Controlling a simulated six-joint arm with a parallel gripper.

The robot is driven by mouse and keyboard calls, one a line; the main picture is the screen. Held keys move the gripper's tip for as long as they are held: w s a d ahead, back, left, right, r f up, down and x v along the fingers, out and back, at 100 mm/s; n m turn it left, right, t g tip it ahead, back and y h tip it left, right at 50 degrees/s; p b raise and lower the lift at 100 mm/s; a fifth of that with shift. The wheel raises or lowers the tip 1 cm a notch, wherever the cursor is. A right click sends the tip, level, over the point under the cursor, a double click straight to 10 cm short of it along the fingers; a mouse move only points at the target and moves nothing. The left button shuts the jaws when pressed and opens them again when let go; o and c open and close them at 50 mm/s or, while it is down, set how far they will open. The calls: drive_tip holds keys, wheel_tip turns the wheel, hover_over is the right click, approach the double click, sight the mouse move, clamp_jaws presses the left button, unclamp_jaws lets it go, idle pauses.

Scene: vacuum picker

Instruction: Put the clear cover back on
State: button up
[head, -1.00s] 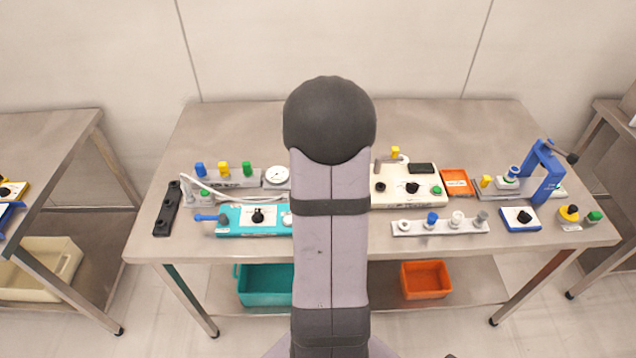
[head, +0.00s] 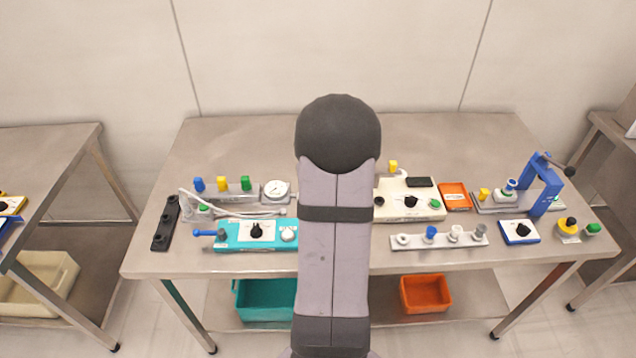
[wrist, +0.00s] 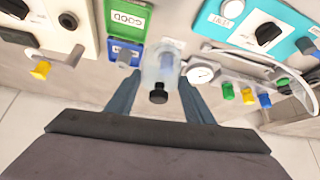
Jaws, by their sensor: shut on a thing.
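The clear cover (wrist: 161,58) shows in the wrist view as a see-through cylinder with a black knob (wrist: 158,93). My gripper (wrist: 160,77) is shut on it, with one finger on each side. The cover is over the steel table, between the round white dial (wrist: 201,73) and the green GOOD tray (wrist: 127,16). In the head view my own arm hides the gripper and the cover. I cannot tell how high the cover is above the table, or which part it belongs on.
In the head view the turquoise unit (head: 228,240) is left of my arm and the cream unit (head: 400,210) right of it. A white rail with several pegs (head: 412,242) lies at the front. A blue frame (head: 545,187) stands at the right. The table's back is clear.

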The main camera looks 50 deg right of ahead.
drive_tip(key=shift+w+d+f+n, duration=0.2)
drive_tip(key=shift+w+d+n, duration=0.1)
drive_tip(key=shift+d, duration=0.1)
drive_tip(key=shift+w+d+f+n+t+y+p, duration=0.1)
drive_tip(key=shift+w+d+n+t+y+p, duration=0.1)
drive_tip(key=shift+w+d+n+y, duration=0.75)
drive_tip(key=shift+w+d+f+n+t+y+p, duration=0.15)
drive_tip(key=shift+w+n+y, duration=0.45)
drive_tip(key=shift+w+n, duration=0.9)
drive_tip(key=shift+w+d+n+t+y+p, duration=0.25)
drive_tip(key=shift+w+d+n+y, duration=0.45)
drive_tip(key=shift+n, duration=0.85)
drive_tip(key=shift+w+a, duration=0.25)
drive_tip(key=shift+f, duration=0.15)
drive_tip(key=shift+f+b, duration=0.4)
drive_tip(key=shift+f, duration=1.55)
drive_tip(key=shift+f+b, duration=1.1)
drive_tip(key=shift+b, duration=0.3)
drive_tip(key=shift+b, duration=1.05)
drive_tip(key=shift+f+b, duration=0.15)
drive_tip(key=shift+b, duration=0.95)
